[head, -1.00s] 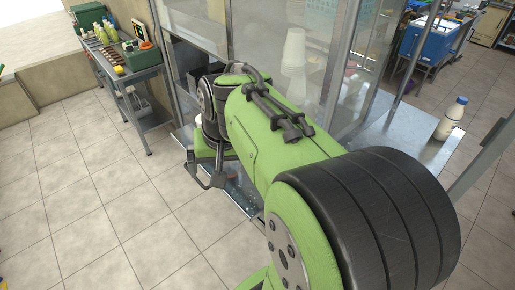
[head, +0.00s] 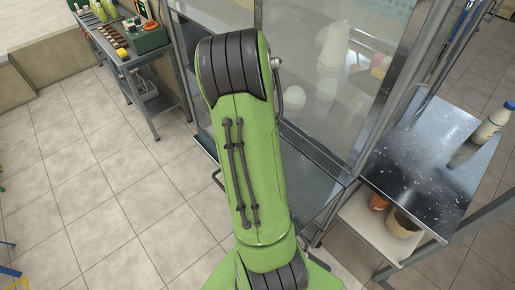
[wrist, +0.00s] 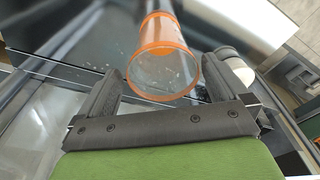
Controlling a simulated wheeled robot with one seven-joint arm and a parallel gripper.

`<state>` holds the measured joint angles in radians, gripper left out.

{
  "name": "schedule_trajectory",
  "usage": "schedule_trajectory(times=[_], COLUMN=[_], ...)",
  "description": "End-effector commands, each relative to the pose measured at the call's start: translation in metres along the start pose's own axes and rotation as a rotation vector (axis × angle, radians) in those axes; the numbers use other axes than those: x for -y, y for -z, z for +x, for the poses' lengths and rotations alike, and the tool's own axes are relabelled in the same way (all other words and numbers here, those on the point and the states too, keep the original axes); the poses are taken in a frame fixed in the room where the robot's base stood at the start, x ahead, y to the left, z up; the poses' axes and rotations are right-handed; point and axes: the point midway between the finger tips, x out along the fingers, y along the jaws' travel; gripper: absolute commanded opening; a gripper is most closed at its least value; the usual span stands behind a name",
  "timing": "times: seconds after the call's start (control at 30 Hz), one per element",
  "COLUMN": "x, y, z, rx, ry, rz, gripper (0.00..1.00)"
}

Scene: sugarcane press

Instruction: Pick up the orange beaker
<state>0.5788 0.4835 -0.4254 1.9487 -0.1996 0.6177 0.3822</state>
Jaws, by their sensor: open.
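The orange beaker (wrist: 165,36) shows in the wrist view. It is clear with orange bands, and its round orange-rimmed end faces the camera. My gripper (wrist: 163,78) is open, with one dark finger on each side of the beaker's near end. Whether either finger touches it I cannot tell. In the head view my green arm covers the middle, and I cannot make out the gripper or the beaker there.
White rounded items (wrist: 240,70) sit close to the right finger. In the head view, a glass-walled cabinet (head: 320,80) stands beside my arm. A metal table (head: 425,140) with a white bottle (head: 490,124) is at right. Open tiled floor (head: 90,200) lies at left.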

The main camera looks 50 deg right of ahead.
Motion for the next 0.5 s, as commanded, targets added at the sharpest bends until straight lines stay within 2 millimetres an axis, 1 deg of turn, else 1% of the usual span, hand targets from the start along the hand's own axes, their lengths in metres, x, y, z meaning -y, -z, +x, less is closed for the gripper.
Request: schedule_trajectory(times=[0.03, 0.1, 0.17, 0.23, 0.4, 0.47, 0.5], x=[0.0, 0.0, 0.001, 0.001, 0.001, 0.001, 0.001], y=[-0.001, -0.001, -0.001, -0.001, 0.0, 0.0, 0.0], z=[0.011, 0.024, 0.03, 0.033, 0.033, 0.033, 0.033], rx=[0.006, 0.004, 0.003, 0.002, 0.001, 0.001, 0.001], ry=[-0.004, -0.002, -0.001, 0.0, 0.0, 0.0, 0.0], rz=[0.0, -0.001, -0.001, -0.001, -0.001, -0.001, -0.001], gripper=[1.0, 1.0, 1.0, 1.0, 1.0, 0.91, 0.85])
